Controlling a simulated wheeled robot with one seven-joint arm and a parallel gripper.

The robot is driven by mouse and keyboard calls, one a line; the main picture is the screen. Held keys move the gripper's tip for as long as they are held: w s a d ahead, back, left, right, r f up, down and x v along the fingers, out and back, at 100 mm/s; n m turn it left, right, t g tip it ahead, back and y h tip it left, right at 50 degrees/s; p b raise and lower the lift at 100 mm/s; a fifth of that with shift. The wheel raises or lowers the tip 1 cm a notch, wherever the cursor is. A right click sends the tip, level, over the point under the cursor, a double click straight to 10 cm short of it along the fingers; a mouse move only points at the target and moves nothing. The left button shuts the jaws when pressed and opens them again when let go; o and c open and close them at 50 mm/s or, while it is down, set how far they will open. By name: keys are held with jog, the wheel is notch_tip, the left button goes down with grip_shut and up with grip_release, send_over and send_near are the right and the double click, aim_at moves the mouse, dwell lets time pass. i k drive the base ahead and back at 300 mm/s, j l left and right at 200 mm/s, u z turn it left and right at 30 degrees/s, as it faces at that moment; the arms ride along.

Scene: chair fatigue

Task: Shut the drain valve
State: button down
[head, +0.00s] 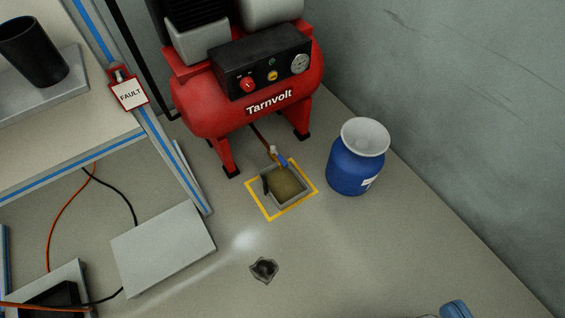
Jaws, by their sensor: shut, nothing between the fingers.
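The drain valve (282,160) is a small fitting with a blue handle at the end of a thin dark red pipe (261,138). The pipe comes down from under the red Tarnvolt air compressor (205,112). The handle slants over the back edge of a small grey square tray (291,203) with brownish content. The valve is small here, and I cannot tell from its handle whether it is open. My gripper is not in view.
A yellow square (252,197) outlines the tray's floor spot. A blue drum (351,172) with a pale top stands to its right. A dark, crumpled-looking piece (264,269) lies in front. A workbench with a FAULT tag (130,94) is left. Floor at front right is mostly clear.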

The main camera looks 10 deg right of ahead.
aim_at(280, 157)
jog(key=i+j+u, duration=0.25)
jog(key=i, duration=0.25)
jog(key=i+u, duration=0.3)
jog(key=i, duration=0.2)
